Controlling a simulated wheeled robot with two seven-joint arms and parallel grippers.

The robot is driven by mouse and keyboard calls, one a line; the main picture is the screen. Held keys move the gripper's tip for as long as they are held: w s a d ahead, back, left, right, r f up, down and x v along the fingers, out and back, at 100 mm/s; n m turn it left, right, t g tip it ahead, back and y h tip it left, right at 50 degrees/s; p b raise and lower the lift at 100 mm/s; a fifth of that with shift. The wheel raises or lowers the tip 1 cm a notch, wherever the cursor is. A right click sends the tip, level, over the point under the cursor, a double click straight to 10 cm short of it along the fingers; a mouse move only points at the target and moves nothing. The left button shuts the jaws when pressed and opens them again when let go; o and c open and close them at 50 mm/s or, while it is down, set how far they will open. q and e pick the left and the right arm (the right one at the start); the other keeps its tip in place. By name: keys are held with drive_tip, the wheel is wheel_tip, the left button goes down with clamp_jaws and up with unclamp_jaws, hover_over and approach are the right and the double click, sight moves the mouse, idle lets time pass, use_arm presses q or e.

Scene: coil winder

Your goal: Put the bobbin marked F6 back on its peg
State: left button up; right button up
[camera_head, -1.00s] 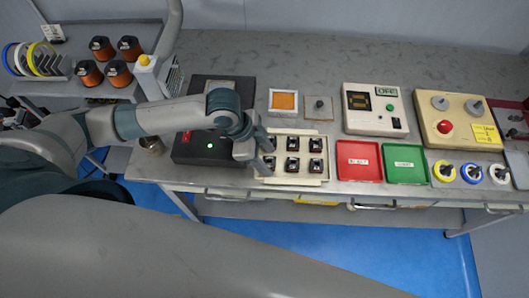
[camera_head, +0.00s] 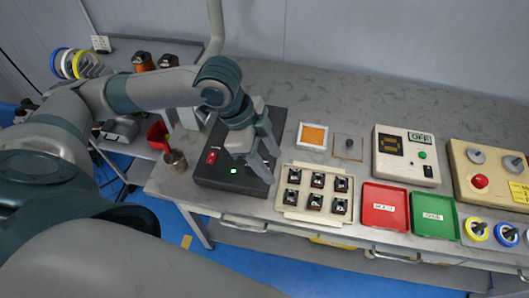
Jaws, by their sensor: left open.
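A cream tray (camera_head: 286,209) on the bench holds several small dark bobbins (camera_head: 318,180) in two rows. Their marks are too small to read, so I cannot tell which one is F6, and the pegs beneath them are hidden. My left gripper (camera_head: 271,168) is open and appears empty. It is over the right edge of the black winder box (camera_head: 214,177), just left of the tray. My right gripper is not in view.
Right of the tray are a red tray (camera_head: 372,221) and a green tray (camera_head: 449,230). A metal cup (camera_head: 175,163) is at the left bench edge.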

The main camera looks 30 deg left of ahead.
use_arm(q)
drive_tip(key=v, duration=0.3)
drive_tip(key=shift+f, duration=0.1)
idle(0.8)
